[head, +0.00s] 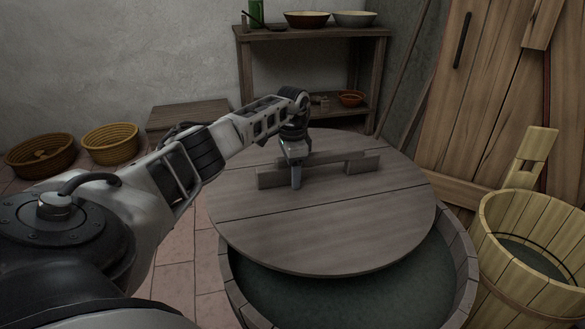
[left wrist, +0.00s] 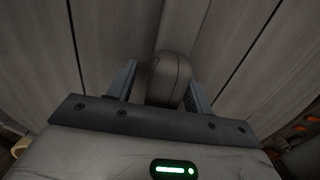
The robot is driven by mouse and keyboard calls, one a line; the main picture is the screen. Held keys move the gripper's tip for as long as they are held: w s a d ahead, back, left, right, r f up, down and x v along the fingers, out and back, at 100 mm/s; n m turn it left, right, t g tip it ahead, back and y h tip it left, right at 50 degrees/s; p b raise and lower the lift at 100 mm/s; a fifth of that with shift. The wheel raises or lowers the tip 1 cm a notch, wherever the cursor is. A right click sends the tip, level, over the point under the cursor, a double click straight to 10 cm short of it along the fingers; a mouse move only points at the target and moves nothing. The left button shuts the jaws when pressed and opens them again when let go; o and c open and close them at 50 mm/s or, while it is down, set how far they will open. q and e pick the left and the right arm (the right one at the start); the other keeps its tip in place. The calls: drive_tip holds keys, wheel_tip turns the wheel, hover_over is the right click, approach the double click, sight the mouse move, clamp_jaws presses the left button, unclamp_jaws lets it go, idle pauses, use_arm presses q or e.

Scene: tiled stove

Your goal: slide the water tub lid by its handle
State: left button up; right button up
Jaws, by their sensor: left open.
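The round grey plank lid (head: 325,228) lies on the wooden water tub (head: 463,265), set toward the back. Dark water (head: 350,298) shows along the front of the tub. A wooden bar handle (head: 362,162) stands on the lid. My left gripper (head: 296,178) is down at the handle, in front of its left-middle part. In the left wrist view, the rounded handle (left wrist: 168,78) lies between the two open fingers of this gripper (left wrist: 160,88). I cannot tell whether the fingers touch it. My right gripper is out of view.
A wooden bucket (head: 530,240) stands close at the tub's right. A shelf (head: 315,32) with bowls is behind the lid. Wooden planks (head: 500,100) lean at the right wall. Two baskets (head: 110,143) sit at the left. Tiled floor (head: 180,262) is free left of the tub.

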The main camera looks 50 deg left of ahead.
use_arm(q)
drive_tip(key=shift+r, duration=0.5)
wheel_tip(320, 180, up, 6)
drive_tip(key=p, duration=0.3)
drive_tip(key=shift+f, duration=0.25)
wheel_tip(320, 180, up, 9)
drive_tip(key=p, duration=0.3)
drive_tip(key=shift+r, duration=0.2)
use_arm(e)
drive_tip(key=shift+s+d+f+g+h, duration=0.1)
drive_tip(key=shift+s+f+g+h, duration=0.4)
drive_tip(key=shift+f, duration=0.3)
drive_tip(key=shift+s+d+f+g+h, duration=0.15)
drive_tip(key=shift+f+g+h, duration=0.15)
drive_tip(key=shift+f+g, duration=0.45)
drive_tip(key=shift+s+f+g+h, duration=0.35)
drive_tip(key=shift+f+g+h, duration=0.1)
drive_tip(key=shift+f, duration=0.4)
